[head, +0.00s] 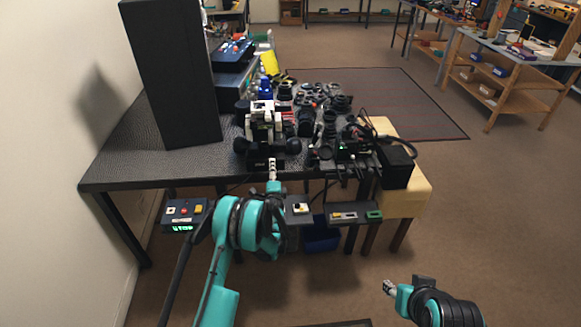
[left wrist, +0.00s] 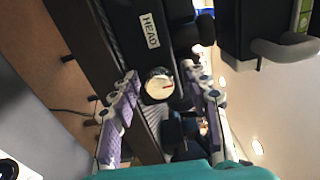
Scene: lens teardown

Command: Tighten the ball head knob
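The ball head knob (left wrist: 160,86) has a round pale face with a red mark. In the left wrist view it sits on a dark block (left wrist: 118,20) with a white label reading "HEAD". My left gripper (left wrist: 163,72) has its two purple-padded fingers on either side of the knob, with gaps showing, so it looks open. In the head view my left gripper (head: 272,168) is at the table's front edge, just before the dark stand (head: 265,158) below a white device (head: 263,118); the knob is too small to make out there. My right gripper (head: 389,287) is low at the right, away from the table; its fingers are too small to read.
The black table (head: 120,165) carries a tall dark panel (head: 172,75) at the left and many camera parts at the right. A control box (head: 184,212) and switch boxes (head: 344,217) show along the front. A yellow stool (head: 408,200) stands right; open floor lies beyond it.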

